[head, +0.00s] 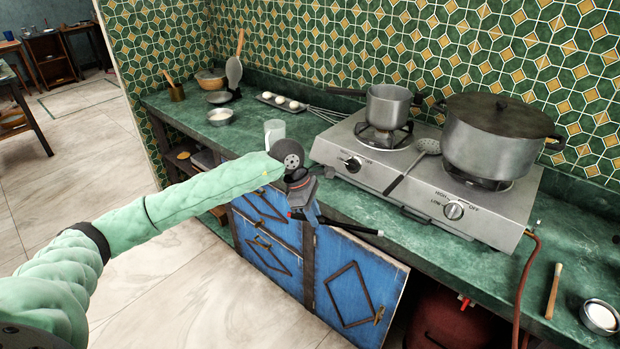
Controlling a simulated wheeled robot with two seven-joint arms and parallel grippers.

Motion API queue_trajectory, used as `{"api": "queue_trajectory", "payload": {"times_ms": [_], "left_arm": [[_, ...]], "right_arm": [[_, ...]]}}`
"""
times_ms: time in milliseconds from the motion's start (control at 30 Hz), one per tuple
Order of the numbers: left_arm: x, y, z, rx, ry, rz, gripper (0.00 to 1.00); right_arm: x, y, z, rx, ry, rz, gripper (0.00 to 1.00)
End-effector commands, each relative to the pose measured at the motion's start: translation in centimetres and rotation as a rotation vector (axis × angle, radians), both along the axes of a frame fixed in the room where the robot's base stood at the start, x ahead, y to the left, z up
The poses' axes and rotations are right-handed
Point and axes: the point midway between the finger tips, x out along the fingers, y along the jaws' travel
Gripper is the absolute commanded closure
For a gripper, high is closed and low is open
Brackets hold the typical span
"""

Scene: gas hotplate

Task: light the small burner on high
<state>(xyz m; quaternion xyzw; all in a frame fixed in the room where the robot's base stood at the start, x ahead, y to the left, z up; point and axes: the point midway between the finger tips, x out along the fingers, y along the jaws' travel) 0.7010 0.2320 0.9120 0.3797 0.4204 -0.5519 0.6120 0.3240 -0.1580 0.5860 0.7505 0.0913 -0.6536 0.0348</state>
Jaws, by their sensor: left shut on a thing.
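The gas hotplate (415,185) stands on the green counter. Its left burner (384,137) carries a small saucepan (388,105); its right burner (478,181) carries a large lidded pot (495,145). I see no flame at either burner. The left knob (352,164) and the right knob (453,211) are on the front panel; HIGH, OFF and LOW are printed around the right one. My left gripper (312,212) is in front of the counter, left of the hotplate, shut on a thin dark stick-like lighter (352,227) pointing right. My right gripper is not in view.
A mug (274,132) stands behind my left wrist. An orange hose (526,285) runs down at the right, near a red gas cylinder (447,320). A blue cabinet door (358,285) is below the counter.

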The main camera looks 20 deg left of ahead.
Motion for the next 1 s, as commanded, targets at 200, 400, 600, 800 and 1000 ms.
{"api": "queue_trajectory", "payload": {"times_ms": [200,400,600,800,1000], "left_arm": [[1.6,0.8,3.1,0.005,-0.003,0.358,1.00],[2.9,1.5,5.9,0.010,0.000,0.684,1.00],[3.8,2.2,8.3,0.013,0.006,0.955,1.00],[4.2,2.6,9.5,0.014,0.011,1.096,1.00],[4.7,2.5,9.8,0.015,0.013,1.122,1.00]], "right_arm": [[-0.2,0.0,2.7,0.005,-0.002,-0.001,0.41],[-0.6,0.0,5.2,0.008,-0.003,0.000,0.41],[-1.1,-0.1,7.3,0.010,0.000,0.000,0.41],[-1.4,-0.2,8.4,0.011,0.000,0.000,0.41],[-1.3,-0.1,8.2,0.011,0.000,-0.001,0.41]]}}
